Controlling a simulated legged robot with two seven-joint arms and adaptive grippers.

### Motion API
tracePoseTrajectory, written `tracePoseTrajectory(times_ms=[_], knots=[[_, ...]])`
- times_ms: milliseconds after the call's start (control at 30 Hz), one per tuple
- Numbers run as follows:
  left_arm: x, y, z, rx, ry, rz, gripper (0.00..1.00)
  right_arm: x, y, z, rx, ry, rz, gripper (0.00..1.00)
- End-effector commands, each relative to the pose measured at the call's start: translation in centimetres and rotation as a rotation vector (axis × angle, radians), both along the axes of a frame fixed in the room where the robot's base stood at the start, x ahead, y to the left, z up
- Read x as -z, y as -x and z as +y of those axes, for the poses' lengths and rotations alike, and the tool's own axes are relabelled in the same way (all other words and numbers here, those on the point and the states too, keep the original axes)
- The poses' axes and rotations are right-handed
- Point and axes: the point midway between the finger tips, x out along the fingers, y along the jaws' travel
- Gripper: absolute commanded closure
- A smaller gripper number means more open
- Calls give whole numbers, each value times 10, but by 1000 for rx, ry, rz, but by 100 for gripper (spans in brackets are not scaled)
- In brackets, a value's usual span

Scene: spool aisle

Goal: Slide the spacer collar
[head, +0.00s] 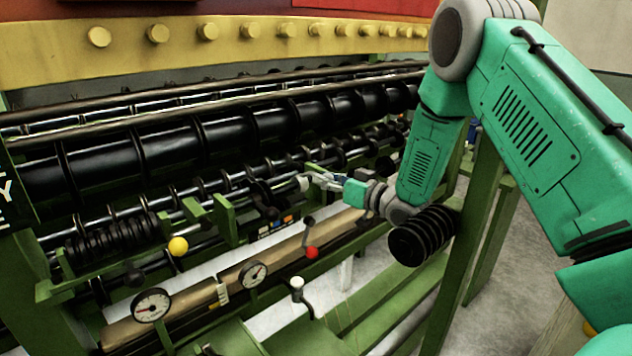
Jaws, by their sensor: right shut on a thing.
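My right gripper (318,178) is at the machine's shafts, in the middle of the head view, and is shut on a small pale piece. This piece, which looks like the spacer collar (303,183), shows only in part at the fingertips. It sits at a thin metal shaft (240,193) that carries several black collars. How the fingers grip it is too small to tell. My left gripper is out of view.
A large black roller (185,142) runs behind the shafts. Levers with a yellow knob (178,246), a red knob (312,253) and a white knob (297,283) stand in front, near two round gauges (151,305). Black discs (423,236) jut out below my right wrist, beside a green post (480,215).

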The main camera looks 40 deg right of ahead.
Motion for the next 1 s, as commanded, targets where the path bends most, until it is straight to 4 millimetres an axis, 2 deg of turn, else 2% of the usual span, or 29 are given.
tracePoseTrajectory(times_ms=[33, 100, 133, 200, 567, 667, 1000], knots=[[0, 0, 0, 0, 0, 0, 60, 8, 4, -2, 4, 2, 20, 100], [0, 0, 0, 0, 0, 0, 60, 8, 4, -2, 4, 1, 21, 100], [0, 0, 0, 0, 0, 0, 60, 9, 4, -2, 4, 1, 21, 72], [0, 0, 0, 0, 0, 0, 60, 8, 4, -2, 4, 0, 20, 51], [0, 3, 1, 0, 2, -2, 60, -1, 0, 2, 1, 3, 7, 51], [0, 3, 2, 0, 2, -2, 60, -14, 0, 2, 1, 3, 4, 51], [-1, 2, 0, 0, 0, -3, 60, -75, 2, -6, 4, -2, 7, 51]])
